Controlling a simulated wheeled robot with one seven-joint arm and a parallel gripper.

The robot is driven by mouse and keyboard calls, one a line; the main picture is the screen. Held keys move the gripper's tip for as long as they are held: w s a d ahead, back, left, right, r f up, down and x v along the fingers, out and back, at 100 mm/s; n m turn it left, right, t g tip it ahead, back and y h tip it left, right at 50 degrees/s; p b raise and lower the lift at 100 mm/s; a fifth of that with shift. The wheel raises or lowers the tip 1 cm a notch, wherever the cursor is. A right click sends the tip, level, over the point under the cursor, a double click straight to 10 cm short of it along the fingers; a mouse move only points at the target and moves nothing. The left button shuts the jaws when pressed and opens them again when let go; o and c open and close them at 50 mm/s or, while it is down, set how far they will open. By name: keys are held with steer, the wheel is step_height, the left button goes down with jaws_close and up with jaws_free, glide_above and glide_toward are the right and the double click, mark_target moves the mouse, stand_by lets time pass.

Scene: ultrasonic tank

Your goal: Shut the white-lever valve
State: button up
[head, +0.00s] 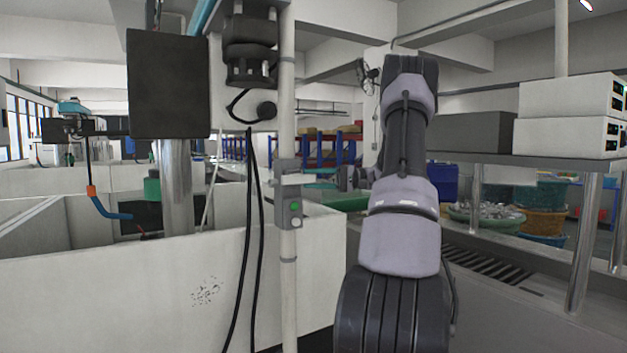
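I cannot clearly make out a white-lever valve. I cannot tell whether this bar is the valve's lever. My arm rises in the right middle of the head view and bends away from me. My gripper (347,178) seems to be the small dark part left of the arm, to the right of the pipe. Its fingers are too small and too hidden to read, and so is any contact with the bar.
A white tank wall (130,290) fills the lower left. A black box (168,84) on a metal column and hanging black cables (253,240) stand near the pipe. At right, a metal shelf (520,159) carries white instruments (570,115), with baskets (540,210) beyond.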

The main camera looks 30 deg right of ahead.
steer(key=shift+o, duration=1.2)
steer(key=v, duration=1)
steer(key=shift+d, duration=0.4)
steer(key=shift+s, duration=0.1)
steer(key=s+a+r+g+h, duration=0.1)
steer(key=s+a+g+h, duration=0.25)
steer(key=a, duration=0.75)
steer(key=s+a+r+g+h, duration=0.15)
steer(key=s+a+h, duration=0.25)
steer(key=a, duration=0.8)
steer(key=s+a+t+h, duration=0.2)
steer(key=s+a+h, duration=0.1)
steer(key=s, duration=0.5)
steer(key=s+a+t+h, duration=0.3)
steer(key=s+a+h, duration=0.1)
steer(key=s, duration=0.3)
steer(key=shift+s+a+r+t, duration=0.2)
steer(key=shift+s+r+t, duration=0.1)
steer(key=shift+s, duration=0.1)
